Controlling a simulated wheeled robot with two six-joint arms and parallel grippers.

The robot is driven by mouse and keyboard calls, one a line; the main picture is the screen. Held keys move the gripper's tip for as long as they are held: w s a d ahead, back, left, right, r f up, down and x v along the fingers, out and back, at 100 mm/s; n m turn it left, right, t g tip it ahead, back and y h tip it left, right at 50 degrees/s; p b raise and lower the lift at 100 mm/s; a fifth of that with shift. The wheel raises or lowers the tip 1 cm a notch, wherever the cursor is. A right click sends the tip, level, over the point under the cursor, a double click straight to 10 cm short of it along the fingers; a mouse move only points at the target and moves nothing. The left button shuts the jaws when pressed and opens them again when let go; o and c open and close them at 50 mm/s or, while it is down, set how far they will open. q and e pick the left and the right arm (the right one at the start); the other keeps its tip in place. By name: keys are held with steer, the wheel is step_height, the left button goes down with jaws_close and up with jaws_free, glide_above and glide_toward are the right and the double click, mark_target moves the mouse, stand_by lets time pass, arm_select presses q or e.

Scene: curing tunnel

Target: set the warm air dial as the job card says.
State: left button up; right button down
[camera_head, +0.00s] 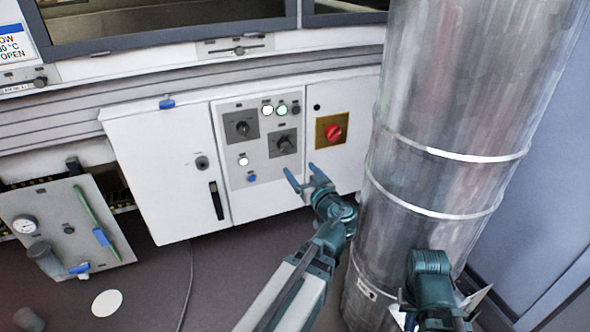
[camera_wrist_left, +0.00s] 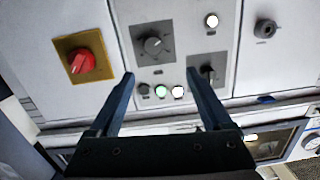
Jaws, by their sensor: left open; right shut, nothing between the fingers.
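Two black dials on grey plates sit on the white control panel: an upper left dial (camera_head: 242,127) and a lower right dial (camera_head: 285,143). Their labels are too small to read, so I cannot tell which is warm air. In the left wrist view, seen upside down, they are the right dial (camera_wrist_left: 207,73) and the middle dial (camera_wrist_left: 153,45). A card (camera_head: 14,42) at the upper left is cut off; "OW", a °C figure and "OPEN" show. My left gripper (camera_head: 302,174) is open, empty and apart from the panel. My right gripper (camera_head: 432,287) is shut at the bottom right.
A red rotary switch (camera_head: 333,132) on a yellow plate sits right of the dials. Lamps (camera_head: 281,109), one green, are above the lower dial. A large metal duct (camera_head: 440,130) stands close on the right. A gauge panel (camera_head: 68,225) leans at the left.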

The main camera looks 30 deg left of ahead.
mark_target(285, 146)
arm_select(q)
steer(key=shift+t+y, duration=0.3)
steer(key=shift+t, duration=0.2)
steer(key=x, duration=0.5)
steer(key=f+b+x, duration=0.1)
steer(key=x, duration=0.3)
steer(key=b+x, duration=0.1)
steer(key=x, duration=0.4)
steer(key=shift+w+f, duration=0.2)
steer(key=shift+w, duration=0.4)
arm_select(e)
steer(key=f, duration=0.3)
steer(key=shift+w+d+f, duration=0.2)
steer(key=shift+w+d, duration=0.1)
steer(key=shift+w, duration=0.05)
arm_select(q)
steer(key=shift+c, duration=0.3)
jaws_close()
